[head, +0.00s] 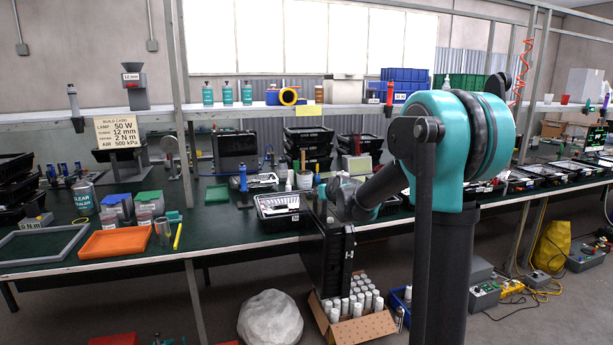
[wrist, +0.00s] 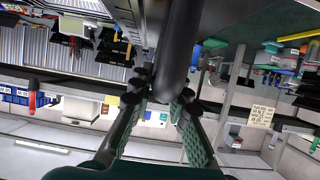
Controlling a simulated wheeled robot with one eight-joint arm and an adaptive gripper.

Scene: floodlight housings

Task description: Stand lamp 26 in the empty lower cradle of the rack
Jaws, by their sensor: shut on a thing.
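My gripper (wrist: 160,90) shows in the wrist view with its two green-padded fingers on either side of a thick dark bar (wrist: 181,35); it is shut on this. In the head view my arm reaches down to the bench's front edge, and a tall black finned housing (head: 333,262) hangs or stands just below my wrist, in front of the edge. It seems to be the held lamp. Its number cannot be read. The fingertips are hidden in the head view. I cannot make out the rack's empty lower cradle in either view.
A green-topped bench (head: 240,229) runs across the room, with a black tray (head: 283,205) near the wrist and an orange tray (head: 115,241) at left. On the floor are a cardboard box (head: 367,329) of white cylinders and a pale lumpy sack (head: 270,318).

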